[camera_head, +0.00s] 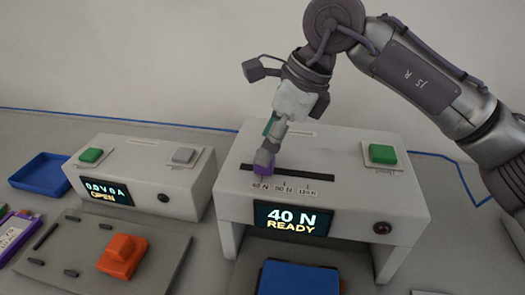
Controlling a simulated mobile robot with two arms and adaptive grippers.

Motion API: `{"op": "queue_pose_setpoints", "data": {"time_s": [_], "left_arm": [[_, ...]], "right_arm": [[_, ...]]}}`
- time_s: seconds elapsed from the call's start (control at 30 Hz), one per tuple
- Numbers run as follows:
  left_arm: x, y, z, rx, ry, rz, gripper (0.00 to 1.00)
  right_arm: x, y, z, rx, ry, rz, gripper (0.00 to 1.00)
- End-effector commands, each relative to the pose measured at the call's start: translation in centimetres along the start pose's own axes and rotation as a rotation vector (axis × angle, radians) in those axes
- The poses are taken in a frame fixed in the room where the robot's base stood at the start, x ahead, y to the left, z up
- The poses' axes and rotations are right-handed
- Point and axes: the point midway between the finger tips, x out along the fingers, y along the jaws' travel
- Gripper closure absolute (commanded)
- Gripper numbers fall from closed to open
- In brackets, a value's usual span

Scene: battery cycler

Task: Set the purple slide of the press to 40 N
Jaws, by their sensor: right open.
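The press (340,182) is a pale bench unit with a dark slot along its top. The purple slide (262,165) is at the left part of the slot, by the "40 N" label (261,184). The press display (293,219) reads "40 N READY". My right gripper (268,148) points down onto the slide from above, its fingertips at or touching it. It is open, though the fingers partly cover the slide. My left gripper is not in view.
A green button (382,153) is on the press's right top. A second unit (135,170) reading "0.0 V 0 A OPEN" stands left.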

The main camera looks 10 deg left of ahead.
Motion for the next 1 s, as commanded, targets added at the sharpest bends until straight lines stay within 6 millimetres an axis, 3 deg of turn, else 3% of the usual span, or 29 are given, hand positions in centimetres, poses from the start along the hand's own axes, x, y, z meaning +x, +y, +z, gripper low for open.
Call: {"op": "queue_pose_setpoints", "data": {"time_s": [0.1, 0.33, 0.5, 0.83, 0.93, 1.0], "left_arm": [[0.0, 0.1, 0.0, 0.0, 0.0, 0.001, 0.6], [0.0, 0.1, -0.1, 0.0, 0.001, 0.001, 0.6], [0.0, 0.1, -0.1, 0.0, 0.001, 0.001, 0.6], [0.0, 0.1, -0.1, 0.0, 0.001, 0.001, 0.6], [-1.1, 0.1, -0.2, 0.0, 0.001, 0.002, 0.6], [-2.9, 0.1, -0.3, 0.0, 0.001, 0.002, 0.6]], "right_arm": [[-2.9, -0.1, 0.1, 0.001, -0.002, -0.005, 0.33], [-7.0, -0.1, 0.1, 0.001, -0.001, -0.003, 0.33], [-8.3, 0.0, 0.1, 0.0, -0.001, -0.001, 0.33], [-8.6, 0.0, 0.1, 0.0, -0.001, 0.0, 0.33], [-9.6, 0.0, 0.5, 0.0, -0.001, 0.0, 0.33], [-11.2, 0.0, 1.2, -0.001, -0.001, -0.001, 0.33]]}}
